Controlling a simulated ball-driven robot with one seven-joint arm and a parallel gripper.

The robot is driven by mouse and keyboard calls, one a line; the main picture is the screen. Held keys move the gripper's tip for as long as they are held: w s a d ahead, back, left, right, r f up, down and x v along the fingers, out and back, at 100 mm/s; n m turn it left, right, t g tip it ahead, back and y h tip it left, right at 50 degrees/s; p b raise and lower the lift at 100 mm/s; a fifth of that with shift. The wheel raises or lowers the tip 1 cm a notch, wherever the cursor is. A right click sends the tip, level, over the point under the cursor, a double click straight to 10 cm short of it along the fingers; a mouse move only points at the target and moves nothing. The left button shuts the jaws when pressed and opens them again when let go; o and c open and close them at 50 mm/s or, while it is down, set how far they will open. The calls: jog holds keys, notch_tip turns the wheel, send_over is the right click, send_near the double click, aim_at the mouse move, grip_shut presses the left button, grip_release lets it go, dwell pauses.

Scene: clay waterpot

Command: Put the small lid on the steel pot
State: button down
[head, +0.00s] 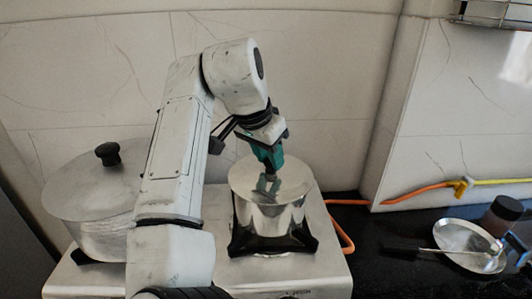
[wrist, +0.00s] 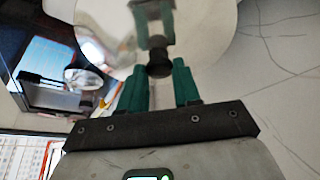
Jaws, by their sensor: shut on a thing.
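The small lid (head: 298,178) is a shiny, flat steel disc at the top of the steel pot (head: 275,222). The pot stands upright on a black burner support. My gripper (head: 270,170) points down over the lid's middle, its teal fingers shut on the lid's knob. In the wrist view the lid (wrist: 100,30) fills the upper middle, with its black knob (wrist: 158,70) at the fingertips. The lid looks roughly level and covers the pot's mouth. I cannot tell whether it rests on the rim or hangs just above it.
A large pot with a big lid (head: 80,185) and black knob stands left on the steel stove (head: 315,272), partly behind my arm. An orange hose (head: 415,193) runs along the wall. At right, a shallow pan (head: 462,238) and a dark jar (head: 500,215) sit on the black counter.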

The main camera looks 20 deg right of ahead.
jog(key=shift+f, duration=0.4)
jog(key=c, duration=0.7)
grip_release()
jog(key=shift+d, duration=0.1)
jog(key=shift+r, duration=0.15)
jog(key=v, duration=1.1)
jog(key=shift+b, duration=0.35)
